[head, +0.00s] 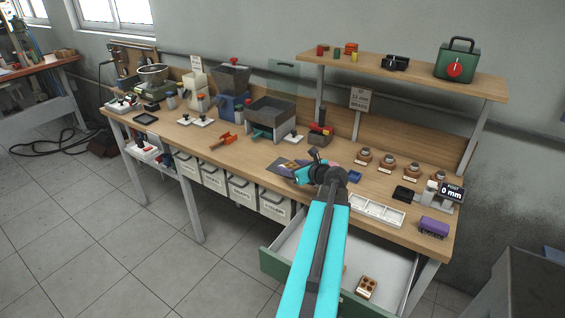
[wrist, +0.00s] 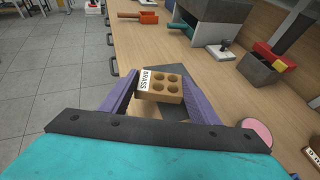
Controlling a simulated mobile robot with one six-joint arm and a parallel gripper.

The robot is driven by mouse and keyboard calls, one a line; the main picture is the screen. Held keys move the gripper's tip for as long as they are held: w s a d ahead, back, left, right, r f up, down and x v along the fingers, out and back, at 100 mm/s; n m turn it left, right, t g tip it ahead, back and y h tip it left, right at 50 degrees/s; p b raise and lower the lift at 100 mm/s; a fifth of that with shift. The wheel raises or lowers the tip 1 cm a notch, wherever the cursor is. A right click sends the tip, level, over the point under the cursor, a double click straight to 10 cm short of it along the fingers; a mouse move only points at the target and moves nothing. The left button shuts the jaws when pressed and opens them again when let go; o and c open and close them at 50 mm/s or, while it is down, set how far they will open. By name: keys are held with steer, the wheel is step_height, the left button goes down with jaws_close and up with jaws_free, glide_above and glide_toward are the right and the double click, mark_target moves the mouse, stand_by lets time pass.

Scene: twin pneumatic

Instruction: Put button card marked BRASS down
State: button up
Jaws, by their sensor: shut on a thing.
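The button card marked BRASS (wrist: 167,87) is a tan block with several round holes and a white label along one side. In the wrist view it sits between the purple fingers of my gripper (wrist: 163,92), which are shut on it. A dark flat mat (wrist: 184,72) shows just beyond the card; I cannot tell if the card touches it. In the head view my gripper (head: 299,172) is low over the front middle of the bench, and the card is not clearly visible there.
A white compartment tray (head: 376,211) and a purple block (head: 434,227) lie right. Below, an open drawer (head: 290,246) holds another brown holed block (head: 367,287).

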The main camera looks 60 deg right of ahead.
mark_target(296, 165)
steer(key=shift+w+d+f+p, duration=0.15)
steer(key=shift+w+d+p, duration=0.2)
steer(key=shift+w+d, duration=0.7)
steer(key=shift+w+d+f+p, duration=0.15)
steer(key=shift+w+d+p, duration=0.2)
steer(key=shift+w+d, duration=0.75)
steer(key=shift+w+d+f+p, duration=0.15)
steer(key=shift+w+d+p, duration=0.2)
steer(key=shift+w+d, duration=0.7)
steer(key=shift+w+a, duration=0.35)
steer(key=shift+w+d, duration=0.3)
steer(key=shift+w, duration=0.1)
steer(key=shift+s+f+p, duration=0.1)
steer(key=shift+f+p, duration=0.6)
steer(key=shift+f, duration=1.1)
steer(key=shift+f, duration=0.15)
steer(key=o, duration=1)
steer(key=shift+s+a+r, duration=0.1)
steer(key=shift+r, duration=0.1)
steer(key=shift+b+v, duration=1.35)
steer(key=shift+v, duration=4.55)
